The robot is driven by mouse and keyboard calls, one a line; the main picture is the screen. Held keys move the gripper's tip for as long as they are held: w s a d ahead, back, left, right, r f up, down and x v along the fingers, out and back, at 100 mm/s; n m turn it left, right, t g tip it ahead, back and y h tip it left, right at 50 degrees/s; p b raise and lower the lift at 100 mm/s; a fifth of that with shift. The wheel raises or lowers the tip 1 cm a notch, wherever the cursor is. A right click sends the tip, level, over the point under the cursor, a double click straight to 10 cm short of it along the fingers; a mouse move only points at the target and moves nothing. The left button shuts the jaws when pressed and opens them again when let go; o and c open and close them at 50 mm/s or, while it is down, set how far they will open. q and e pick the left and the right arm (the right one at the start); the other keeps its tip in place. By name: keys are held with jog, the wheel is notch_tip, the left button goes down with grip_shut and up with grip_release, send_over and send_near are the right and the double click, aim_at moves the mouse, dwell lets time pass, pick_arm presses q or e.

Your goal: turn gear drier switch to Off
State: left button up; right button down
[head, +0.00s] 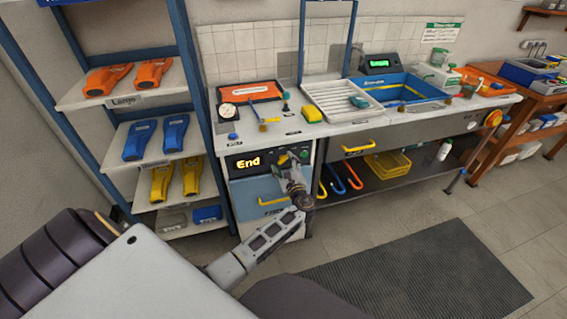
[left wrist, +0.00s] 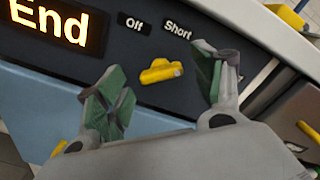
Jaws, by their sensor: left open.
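The gear drier (head: 260,192) is a cabinet with a blue front under the worktop. Its display (head: 248,161) reads "End" in the head view and in the left wrist view (left wrist: 58,22). The yellow switch (left wrist: 160,71) sits on the dark panel, below the labels "Off" (left wrist: 134,23) and "Short" (left wrist: 177,31). I cannot tell clearly which label it points at. My left gripper (head: 291,160) is at the panel, open, with green pads. In the left wrist view its fingers (left wrist: 160,67) stand on either side of the switch, with visible gaps. My right gripper does not show.
A yellow handle (head: 272,200) is on the drier front. A shelf rack (head: 163,160) with orange, blue and yellow items stands left. A sink bench (head: 420,125) with a lower shelf stands right. A dark mat (head: 415,275) lies on the open floor.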

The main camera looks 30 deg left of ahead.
pick_arm(q)
jog(key=shift+x, duration=0.95)
jog(key=c, duration=1)
